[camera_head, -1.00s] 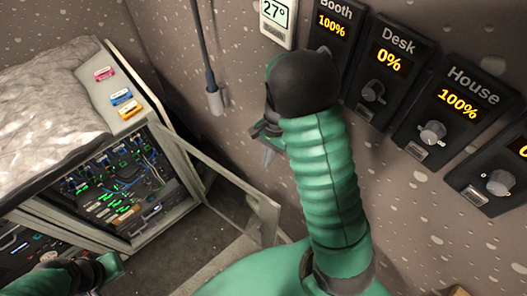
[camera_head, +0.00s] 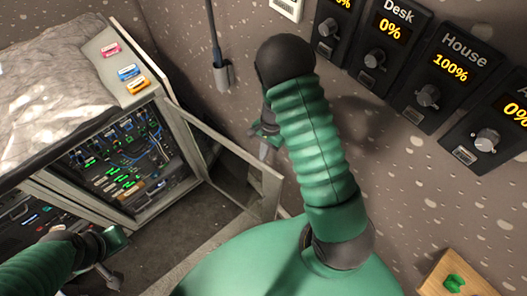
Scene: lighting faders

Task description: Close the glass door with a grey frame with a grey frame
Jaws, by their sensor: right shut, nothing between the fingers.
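The glass door with a grey frame (camera_head: 275,196) stands open, swung out from the right side of the grey rack cabinet (camera_head: 146,219). Its clear pane (camera_head: 222,162) shows the floor and wall behind it. My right gripper (camera_head: 264,147) is shut and empty, in front of the speckled wall, above the door's outer end in the picture. I cannot tell whether it touches the door. My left gripper (camera_head: 116,262) is at the lower left, in front of the cabinet's lower front; its jaw state is unclear.
Lit equipment with cables (camera_head: 118,150) fills the cabinet. A crumpled grey cover (camera_head: 50,80) and coloured labels (camera_head: 128,72) are on top. Fader panels (camera_head: 430,75) line the wall at right. A wooden block with a green piece (camera_head: 452,278) is at lower right.

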